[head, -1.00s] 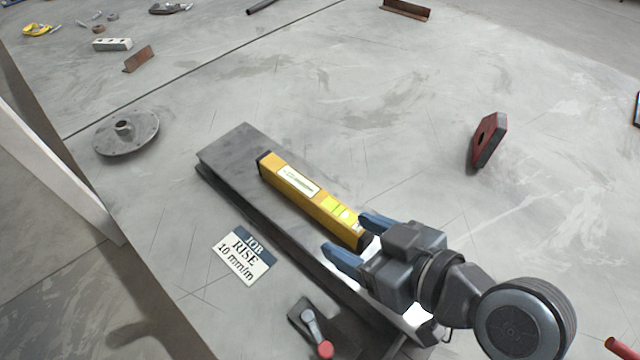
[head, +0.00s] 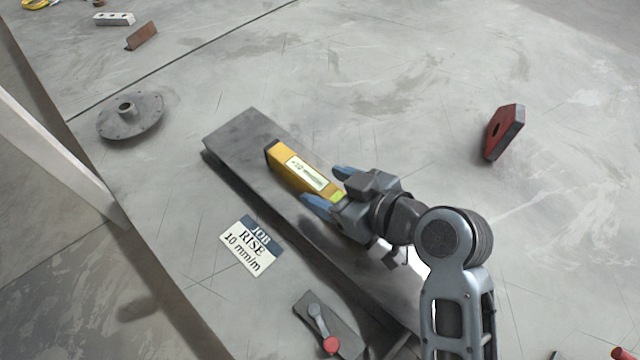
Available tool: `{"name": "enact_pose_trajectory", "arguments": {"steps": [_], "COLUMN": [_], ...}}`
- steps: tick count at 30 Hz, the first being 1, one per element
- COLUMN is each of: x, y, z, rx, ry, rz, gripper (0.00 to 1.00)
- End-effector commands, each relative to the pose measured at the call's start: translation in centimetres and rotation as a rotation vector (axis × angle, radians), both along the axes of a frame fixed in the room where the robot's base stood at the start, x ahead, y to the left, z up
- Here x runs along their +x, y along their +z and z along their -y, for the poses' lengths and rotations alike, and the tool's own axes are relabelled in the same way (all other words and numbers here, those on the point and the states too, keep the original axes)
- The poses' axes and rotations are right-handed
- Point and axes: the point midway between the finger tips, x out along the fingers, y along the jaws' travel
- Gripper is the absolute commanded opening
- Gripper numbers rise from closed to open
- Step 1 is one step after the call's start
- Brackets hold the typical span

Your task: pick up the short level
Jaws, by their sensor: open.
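The short level is a yellow bar (head: 288,165) with a dark end cap and a pale label. It lies lengthwise on the long grey plate (head: 238,136). My gripper (head: 326,188) is open, with its blue fingers at the level's near part, one on each side as seen from here. The level's near end is hidden behind my gripper. I cannot tell whether the fingers touch it or are above it.
A card reading "JOB RISE 10 mm/m" (head: 249,247) lies left of the plate. A lever with a red knob (head: 330,345) is at the front. A round flange (head: 131,118) is at left, and a red block (head: 503,132) at right.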

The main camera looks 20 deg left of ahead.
Motion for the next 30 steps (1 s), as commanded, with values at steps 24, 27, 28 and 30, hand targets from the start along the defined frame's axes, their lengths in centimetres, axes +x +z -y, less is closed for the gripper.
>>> {"name": "enact_pose_trajectory", "arguments": {"steps": [24, 27, 28, 30], "x": [0.14, 0.13, 0.13, 0.15], "y": [-0.22, -0.22, -0.22, -0.15], "z": [-0.37, -0.36, -0.36, -0.37], "rx": [0.000, 0.000, 0.000, 0.001], "ry": [-0.001, -0.001, -0.001, -0.001], "rz": [0.000, 0.000, 0.000, 0.002], "gripper": [0.16, 0.07, 0.04, 0.00]}}
